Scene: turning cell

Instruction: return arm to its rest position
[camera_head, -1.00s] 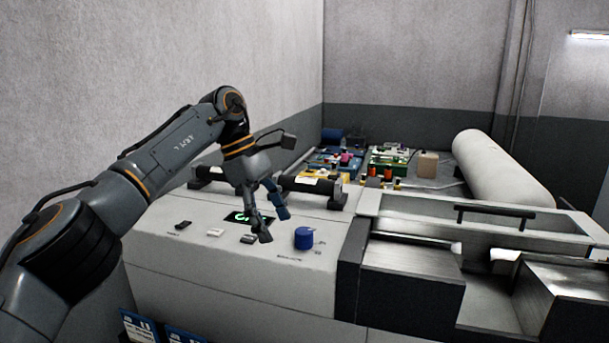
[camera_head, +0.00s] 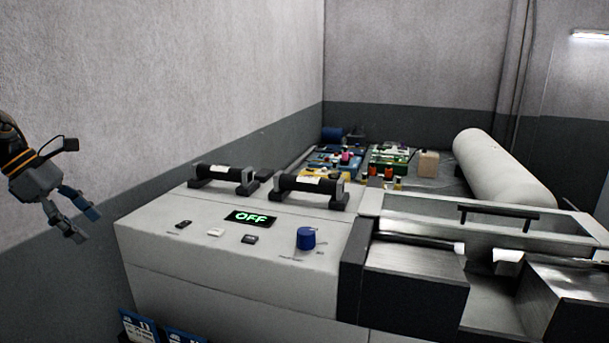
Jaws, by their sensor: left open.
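My left gripper (camera_head: 84,223) is at the left edge of the head view, in front of the grey wall. Its fingers are apart and nothing is between them. It hangs clear of the machine's control panel (camera_head: 180,272), to the left of it. Most of my left arm is outside the picture. The display (camera_head: 251,217) on the panel reads OFF in green. A blue knob (camera_head: 305,238) and several small switches sit in front of the display. My right gripper is not in view.
Two black handles, one on the left (camera_head: 222,175) and one on the right (camera_head: 308,186), stand on the machine top. A white cylinder (camera_head: 503,170) lies at the back right. Several coloured parts sit behind the handles. The space between my gripper and the machine is free.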

